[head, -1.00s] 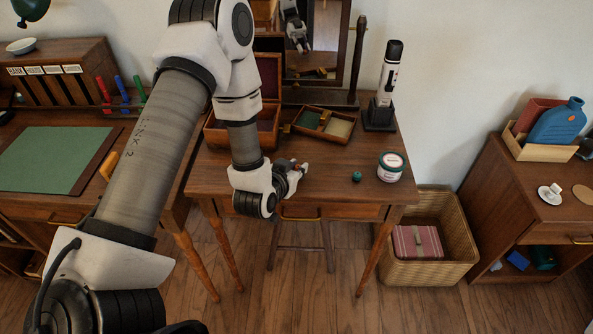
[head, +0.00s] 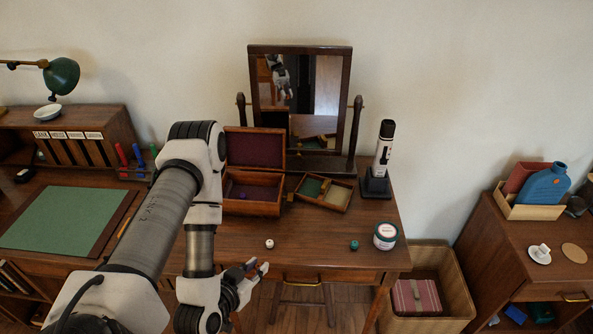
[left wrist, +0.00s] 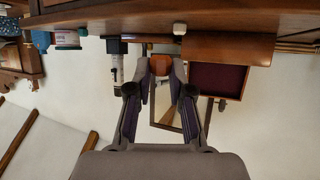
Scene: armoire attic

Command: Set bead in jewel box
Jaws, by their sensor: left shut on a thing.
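The jewel box (head: 252,208) stands on the dressing table with its purple-lined lid (head: 255,150) raised. A small purple bead (head: 242,196) appears to lie inside. A white bead (head: 269,243) and a green bead (head: 354,245) lie on the tabletop in front. My left gripper (head: 257,268) is at the table's front edge, in front of the box. In the upside-down left wrist view, its fingers (left wrist: 160,68) are shut on an orange-brown bead (left wrist: 160,65). The open box (left wrist: 218,80) shows there too. My right gripper is not in view.
A divided tray (head: 325,193) sits right of the box, below a standing mirror (head: 300,95). A black-and-white device in a stand (head: 381,160) and a white jar (head: 385,236) are at the right. A basket (head: 430,285) stands on the floor. The middle tabletop is mostly clear.

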